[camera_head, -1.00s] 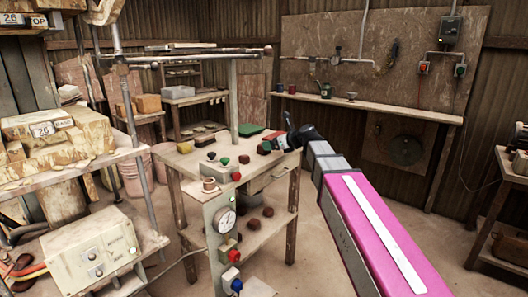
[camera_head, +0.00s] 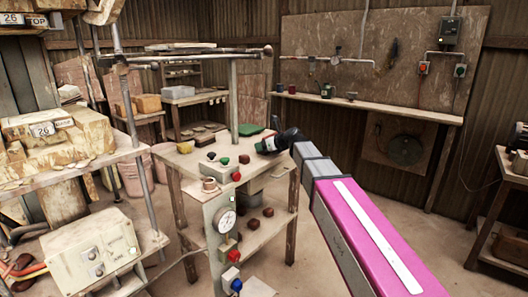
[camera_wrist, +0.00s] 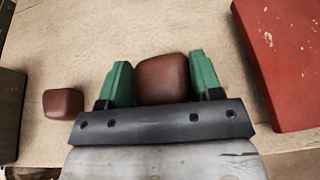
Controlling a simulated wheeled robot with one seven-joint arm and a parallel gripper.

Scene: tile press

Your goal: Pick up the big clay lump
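The big clay lump (camera_wrist: 162,80) is reddish brown with rounded edges and lies on the pale tabletop in the wrist view. My gripper (camera_wrist: 162,68) is open, its two green fingers on either side of this lump. The fingers look very close to its sides; I cannot tell whether they touch. A smaller clay lump (camera_wrist: 63,103) lies apart to the left. In the head view my gripper (camera_head: 262,146) is low over the worktable and hides the lumps there.
A red flat board (camera_wrist: 290,60) lies right of the gripper. On the worktable (camera_head: 188,162) stand a post and a green flat piece (camera_head: 250,129). Several brown lumps lie on its lower shelf (camera_head: 262,230). A control column with a gauge (camera_head: 226,221) stands in front.

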